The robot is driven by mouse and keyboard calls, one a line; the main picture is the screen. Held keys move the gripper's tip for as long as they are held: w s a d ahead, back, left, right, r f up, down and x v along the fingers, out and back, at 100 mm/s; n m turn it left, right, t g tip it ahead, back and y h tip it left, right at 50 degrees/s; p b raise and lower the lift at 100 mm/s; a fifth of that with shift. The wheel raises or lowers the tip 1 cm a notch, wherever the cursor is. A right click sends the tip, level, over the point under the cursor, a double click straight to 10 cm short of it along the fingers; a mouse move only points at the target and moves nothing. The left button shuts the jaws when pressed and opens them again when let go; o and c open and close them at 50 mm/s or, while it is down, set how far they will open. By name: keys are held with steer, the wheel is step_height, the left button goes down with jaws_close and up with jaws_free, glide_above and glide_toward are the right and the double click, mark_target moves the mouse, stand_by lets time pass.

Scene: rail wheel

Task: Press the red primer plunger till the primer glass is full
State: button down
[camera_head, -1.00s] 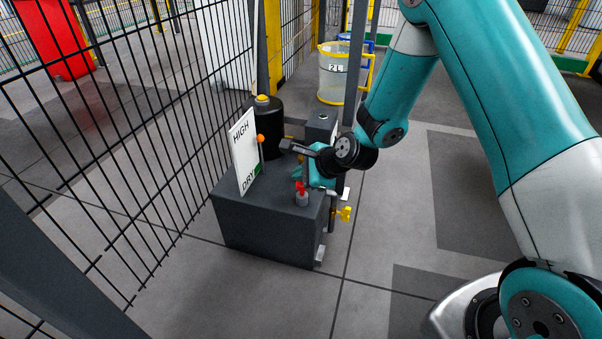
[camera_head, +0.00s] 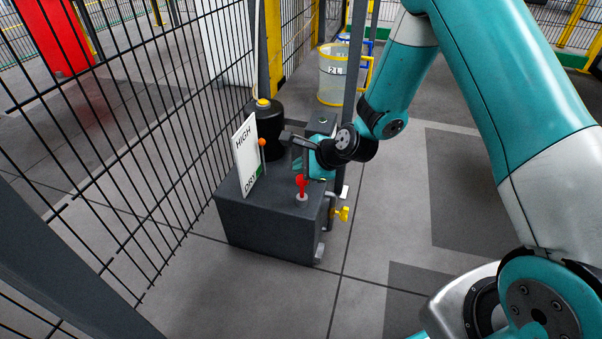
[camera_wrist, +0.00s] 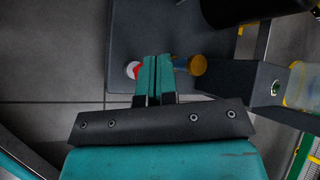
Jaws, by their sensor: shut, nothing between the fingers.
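The red primer plunger (camera_head: 301,183) stands upright in a grey collar on the dark tank (camera_head: 270,222), its red stem showing. My gripper (camera_head: 301,168) is shut and empty, close to the plunger head; I cannot tell whether they touch. In the wrist view, the teal fingers (camera_wrist: 156,60) are together, and a red and white part, likely the plunger (camera_wrist: 132,69), shows just left of the tips. An amber round part (camera_wrist: 197,66) lies right of them; I cannot tell if it is the primer glass. The glass's fill level cannot be read.
A white HIGH/DRY board (camera_head: 246,155) with an orange ball (camera_head: 262,142) stands left of the plunger. A black canister (camera_head: 264,130) is behind, and a yellow valve handle (camera_head: 343,214) is on the tank's right side. Mesh fence (camera_head: 110,150) closes off the left.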

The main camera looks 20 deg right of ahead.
step_height(320, 180, up, 5)
steer(key=p, duration=0.5)
stand_by(0.8)
